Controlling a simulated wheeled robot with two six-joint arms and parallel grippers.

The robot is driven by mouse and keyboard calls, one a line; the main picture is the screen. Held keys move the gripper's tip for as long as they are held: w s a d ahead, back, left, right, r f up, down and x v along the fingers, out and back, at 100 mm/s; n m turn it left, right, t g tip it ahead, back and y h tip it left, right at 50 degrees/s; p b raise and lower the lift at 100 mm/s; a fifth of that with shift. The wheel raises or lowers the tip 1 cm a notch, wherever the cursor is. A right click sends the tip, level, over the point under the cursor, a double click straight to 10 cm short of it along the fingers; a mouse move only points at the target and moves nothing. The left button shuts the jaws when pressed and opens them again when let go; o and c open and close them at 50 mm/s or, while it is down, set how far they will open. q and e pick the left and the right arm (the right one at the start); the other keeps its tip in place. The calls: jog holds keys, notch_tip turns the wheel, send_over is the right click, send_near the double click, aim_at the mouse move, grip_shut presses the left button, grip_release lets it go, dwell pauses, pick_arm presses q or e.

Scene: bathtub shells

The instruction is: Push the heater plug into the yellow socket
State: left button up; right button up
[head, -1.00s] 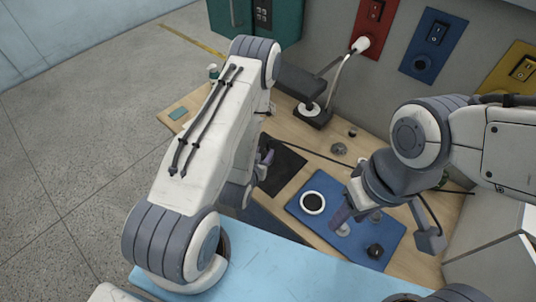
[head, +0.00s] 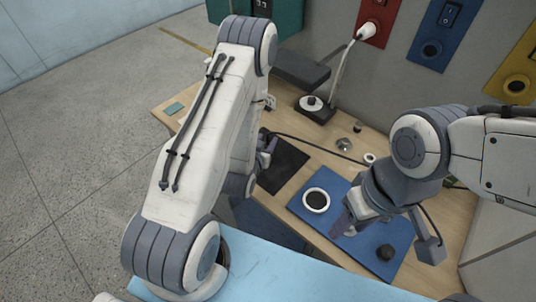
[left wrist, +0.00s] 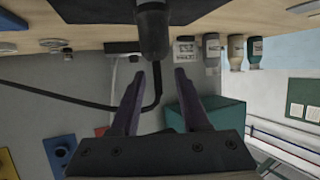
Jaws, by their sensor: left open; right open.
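The yellow socket (head: 516,85) is a round hole in the yellow wall panel at the far right of the head view. The panel shows partly at the lower left of the left wrist view (left wrist: 6,165). A black cylinder with a cable, apparently the heater plug (left wrist: 152,32), stands just beyond my left fingertips in the left wrist view. My left gripper (head: 268,148) is open beside the black mat, partly hidden by my left arm; its fingers (left wrist: 160,85) are apart and empty. My right gripper (head: 348,228) is open low over the blue mat.
The red panel (head: 376,15) holds a white plug; the blue panel's socket (head: 431,48) is empty. A lamp base (head: 315,110) stands at the back. A black cable (head: 310,146) crosses the table.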

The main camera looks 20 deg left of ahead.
pick_arm(q)
jog(key=shift+w+f+b, duration=0.4)
jog(key=shift+f+b, duration=0.1)
jog(key=shift+b, duration=0.1)
jog(key=shift+r+p+x, duration=0.2)
jog(key=shift+p+x, duration=0.85)
jog(key=shift+w+f, duration=0.15)
jog(key=shift+w, duration=0.25)
jog(key=shift+w+f, duration=0.25)
jog(key=shift+w, duration=0.1)
grip_shut()
pick_arm(e)
jog(key=shift+r, duration=0.15)
